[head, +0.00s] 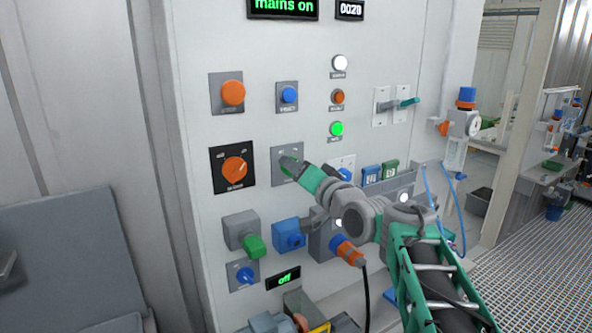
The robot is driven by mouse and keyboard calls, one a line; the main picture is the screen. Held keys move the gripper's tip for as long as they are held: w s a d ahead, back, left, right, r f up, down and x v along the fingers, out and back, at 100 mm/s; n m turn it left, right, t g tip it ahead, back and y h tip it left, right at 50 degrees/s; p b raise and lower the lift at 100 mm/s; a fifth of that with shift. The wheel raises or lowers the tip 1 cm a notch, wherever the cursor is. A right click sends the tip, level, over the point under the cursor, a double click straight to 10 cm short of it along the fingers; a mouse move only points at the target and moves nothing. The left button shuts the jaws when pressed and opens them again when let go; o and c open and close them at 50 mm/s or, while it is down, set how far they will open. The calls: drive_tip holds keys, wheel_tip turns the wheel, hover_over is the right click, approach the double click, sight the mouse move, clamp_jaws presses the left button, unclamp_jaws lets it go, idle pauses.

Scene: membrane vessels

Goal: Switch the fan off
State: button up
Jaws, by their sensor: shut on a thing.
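A grey control panel (210,45) stands in front of me in the head view. My gripper (289,164) is at a small grey switch plate (279,177) in the middle of the panel, right of a black plate with an orange rotary knob (235,170). It is shut on a small part at that plate. The gripper hides most of that part, and its label is too small to read. I cannot tell which control is the fan's. The top display (284,5) reads "mains on" in green. A lower display (283,278) reads "off".
An orange button (233,92), a blue button (289,94) and a lit green lamp (336,129) are above. Blue and orange connectors (347,252) and a cable are below. Open grating floor (540,250) lies right.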

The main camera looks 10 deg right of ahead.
clamp_jaws()
drive_tip(key=shift+f+b, duration=0.15)
drive_tip(key=shift+b, duration=0.5)
drive_tip(key=n+b, duration=1.1)
drive_tip(key=b, duration=0.5)
drive_tip(key=shift+n, duration=0.4)
drive_tip(key=o, duration=1.2)
unclamp_jaws()
